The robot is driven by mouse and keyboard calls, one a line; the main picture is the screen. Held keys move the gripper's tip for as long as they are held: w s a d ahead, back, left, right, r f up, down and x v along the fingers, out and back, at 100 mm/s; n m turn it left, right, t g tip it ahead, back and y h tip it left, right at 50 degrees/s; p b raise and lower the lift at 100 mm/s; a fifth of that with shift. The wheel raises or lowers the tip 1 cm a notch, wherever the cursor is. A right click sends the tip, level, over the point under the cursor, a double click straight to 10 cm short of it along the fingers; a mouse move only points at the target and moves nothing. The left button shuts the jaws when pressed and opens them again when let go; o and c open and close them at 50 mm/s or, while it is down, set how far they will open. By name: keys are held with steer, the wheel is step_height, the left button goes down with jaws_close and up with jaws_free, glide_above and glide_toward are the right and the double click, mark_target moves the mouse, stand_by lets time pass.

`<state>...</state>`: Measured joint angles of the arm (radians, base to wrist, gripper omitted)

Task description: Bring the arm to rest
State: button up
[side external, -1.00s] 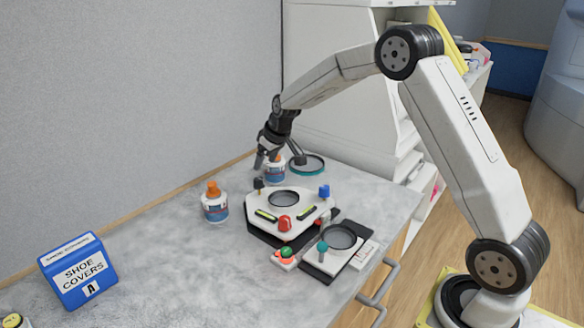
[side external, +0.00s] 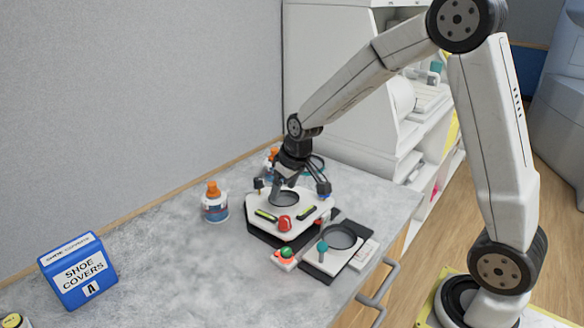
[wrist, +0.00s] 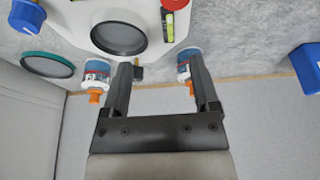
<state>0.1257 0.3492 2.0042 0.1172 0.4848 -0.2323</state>
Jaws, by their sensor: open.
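My gripper (side external: 298,192) is open and empty. It points down, in front of the far part of the white device (side external: 262,206) in the side view; the height of its tips above it cannot be judged. In the wrist view the two fingers of my gripper (wrist: 160,70) stand wide apart, with a small dark knob (wrist: 138,73) showing between them. The device's round dark window (wrist: 119,38) is in the upper left of that view. My arm is raised and bent, reaching left over the counter.
Two orange-capped bottles stand on the grey counter (side external: 170,270), one bottle (side external: 214,205) left of the device and one behind my gripper. A dark plate (side external: 318,270) with a round lens lies right of the device. A blue shoe-cover box (side external: 78,272) stands front left, with clear counter between.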

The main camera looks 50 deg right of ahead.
steer(key=s+a+f, duration=0.1)
steer(key=s+a, duration=0.1)
steer(key=s, duration=0.6)
steer(key=s+a+f+g, duration=0.1)
steer(key=s+a, duration=0.1)
steer(key=s, duration=0.7)
steer(key=shift+a+f, duration=0.25)
steer(key=shift+a, duration=0.1)
steer(key=shift+w, duration=0.1)
